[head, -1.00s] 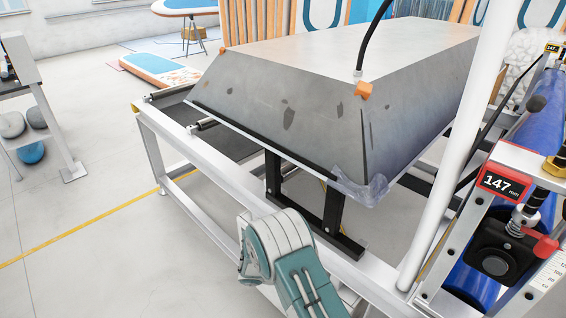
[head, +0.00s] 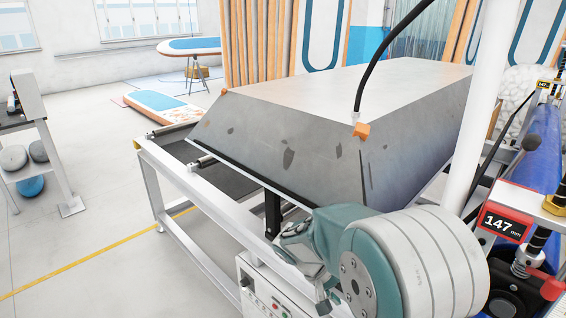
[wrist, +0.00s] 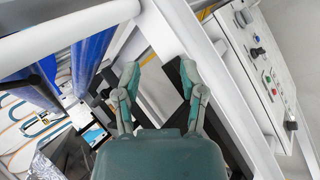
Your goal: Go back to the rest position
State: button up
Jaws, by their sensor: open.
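My gripper (wrist: 158,76) shows in the wrist view with its two grey-green fingers spread apart and nothing between them. Behind the fingers are a white frame and dark parts, with a pale floor between. In the head view my arm's large white and teal joint fills the lower right, in front of the frame. My fingers cannot be made out clearly there.
A big grey tapered block (head: 290,140) lies on a white metal frame (head: 205,195). A white post (head: 485,110), a blue roll (head: 535,165) and a 147 mm display (head: 503,223) stand close at right. A control box (wrist: 262,60) shows in the wrist view. Open floor lies left.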

jog(key=s+r+t+y, duration=0.3)
jog(key=s+r+y, duration=0.1)
jog(key=s+r, duration=0.3)
jog(key=s+d+r+t+y, duration=0.1)
jog(key=s+r+t+y, duration=0.2)
jog(key=s+r, duration=0.5)
jog(key=s, duration=0.4)
jog(key=shift+s+d+r+y, duration=0.15)
jog(key=shift+s+d+y, duration=0.1)
jog(key=shift+y, duration=0.15)
dwell(1.0)
